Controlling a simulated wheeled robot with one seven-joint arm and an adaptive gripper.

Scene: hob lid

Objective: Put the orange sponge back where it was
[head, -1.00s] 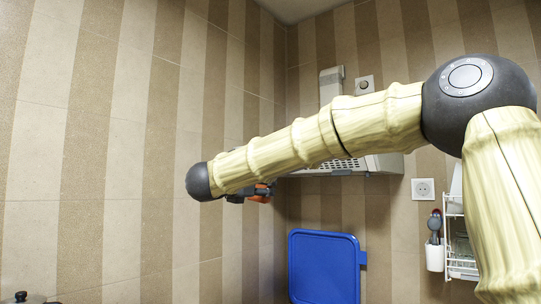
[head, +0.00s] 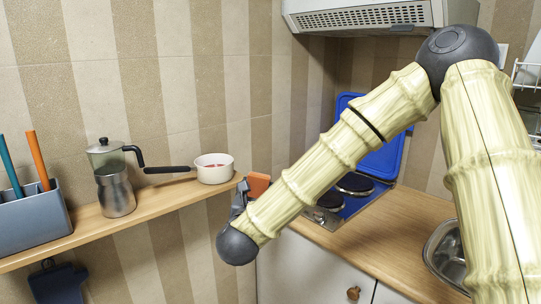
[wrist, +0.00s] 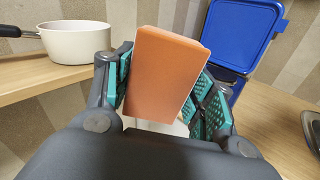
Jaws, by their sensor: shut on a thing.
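The orange sponge (wrist: 163,75) is held between the two fingers of my gripper (wrist: 168,92), which is shut on it. In the head view the sponge (head: 258,185) shows just past the right end of the wooden shelf, with my gripper (head: 241,197) partly hidden behind my arm. The sponge is in the air, tilted slightly, and the wrist view shows the white saucepan (wrist: 75,42) to its left.
The shelf (head: 150,212) holds a white saucepan (head: 214,168), a moka pot (head: 114,180) and a grey-blue box (head: 30,220) with utensils. A hob (head: 335,205) with a raised blue lid (head: 383,160) is set in the counter (head: 390,235), beside a sink (head: 446,252). A hood (head: 360,17) hangs above.

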